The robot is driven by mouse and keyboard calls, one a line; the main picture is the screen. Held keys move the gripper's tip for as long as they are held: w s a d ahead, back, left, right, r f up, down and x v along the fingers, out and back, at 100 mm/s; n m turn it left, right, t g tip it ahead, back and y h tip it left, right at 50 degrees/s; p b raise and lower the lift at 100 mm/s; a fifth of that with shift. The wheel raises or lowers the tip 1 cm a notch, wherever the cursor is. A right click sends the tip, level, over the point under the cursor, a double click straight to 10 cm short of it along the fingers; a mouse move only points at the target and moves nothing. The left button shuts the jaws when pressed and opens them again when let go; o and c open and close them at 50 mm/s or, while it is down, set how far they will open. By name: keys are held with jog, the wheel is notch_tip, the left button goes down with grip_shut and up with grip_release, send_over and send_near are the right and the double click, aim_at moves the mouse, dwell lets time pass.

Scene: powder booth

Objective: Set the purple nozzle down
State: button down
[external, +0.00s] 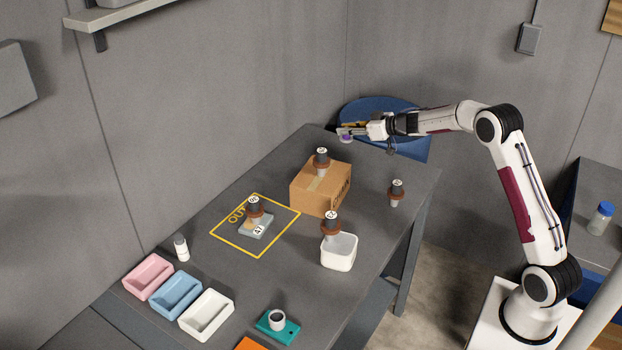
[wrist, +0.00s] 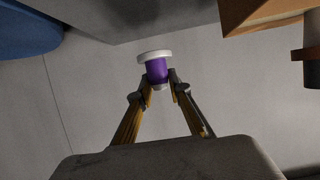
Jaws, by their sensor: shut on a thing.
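The purple nozzle (wrist: 158,72) is a small purple piece with a white rim, held between the fingertips in the wrist view. In the external view the purple nozzle (external: 346,139) shows small at the tip of my gripper (external: 350,131). My gripper, also in the wrist view (wrist: 159,84), is shut on it. It holds the nozzle in the air near the far end of the grey table (external: 190,235), behind the cardboard box. The exact height over the table is hard to tell.
A cardboard box (external: 310,192) with a dark nozzle (external: 321,155) on top stands nearest. Another dark nozzle (external: 396,190) stands to its right. A white bin (external: 339,256), a yellow-outlined area (external: 228,245) and pink (external: 140,283), blue (external: 170,303) and white trays (external: 201,325) lie nearer the camera.

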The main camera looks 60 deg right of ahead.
jog(key=shift+f, duration=0.5)
jog(key=shift+f, duration=0.1)
jog(key=shift+f, duration=3)
jog(key=shift+f, duration=0.15)
jog(key=shift+f, duration=1.75)
jog(key=shift+f, duration=0.1)
jog(key=c, duration=1.9)
grip_release()
